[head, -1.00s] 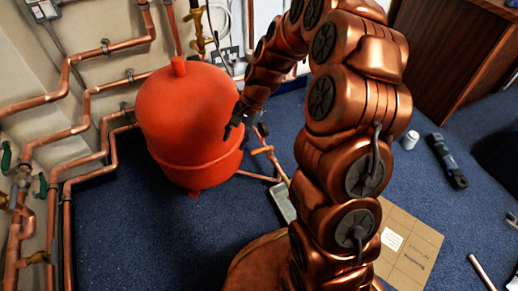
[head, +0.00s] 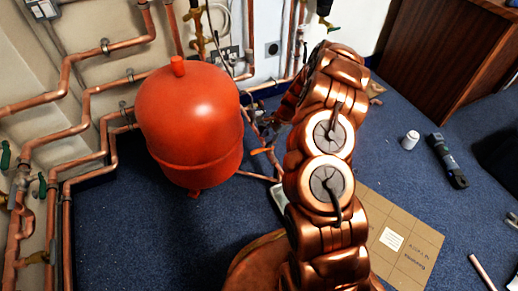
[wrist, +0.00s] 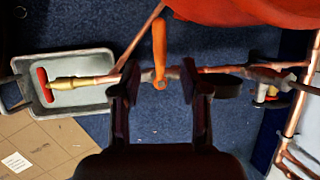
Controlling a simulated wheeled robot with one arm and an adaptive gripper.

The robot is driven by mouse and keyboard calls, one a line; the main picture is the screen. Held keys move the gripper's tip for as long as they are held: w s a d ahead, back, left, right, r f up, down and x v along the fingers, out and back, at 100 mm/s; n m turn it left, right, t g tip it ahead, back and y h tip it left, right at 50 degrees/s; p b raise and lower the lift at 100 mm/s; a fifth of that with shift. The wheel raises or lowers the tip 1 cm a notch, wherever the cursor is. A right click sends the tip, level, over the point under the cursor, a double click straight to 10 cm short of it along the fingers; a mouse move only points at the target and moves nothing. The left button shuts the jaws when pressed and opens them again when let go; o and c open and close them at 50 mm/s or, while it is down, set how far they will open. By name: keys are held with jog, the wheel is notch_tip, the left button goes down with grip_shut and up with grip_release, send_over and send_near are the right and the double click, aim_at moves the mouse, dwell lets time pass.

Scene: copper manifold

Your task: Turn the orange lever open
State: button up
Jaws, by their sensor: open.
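The orange lever (wrist: 159,50) shows in the wrist view on a horizontal copper pipe (wrist: 215,70). It points up in that picture, across the pipe, with its pivot end on the pipe. My gripper (wrist: 155,88) is open, with one dark finger on each side of the lever's pivot end. I cannot tell how far the fingertips are from the pipe or whether they touch it. In the head view the lever (head: 260,151) is a small orange piece right of the red tank, and my gripper there is small, dark and partly hidden by my arm.
The red tank (head: 190,120) stands close left of my gripper. A grey tray (wrist: 85,65) lies below a red-handled brass valve (wrist: 65,84). Cardboard (head: 405,245), a white can (head: 410,140) and a dark tool (head: 447,160) lie on blue carpet. Wall pipes (head: 80,130) run at left.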

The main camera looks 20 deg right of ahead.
aim_at(258, 150)
jog(key=b+x, duration=0.2)
jog(key=x, duration=0.5)
jog(key=shift+a+b, duration=0.15)
jog(key=shift+b, duration=0.25)
grip_shut()
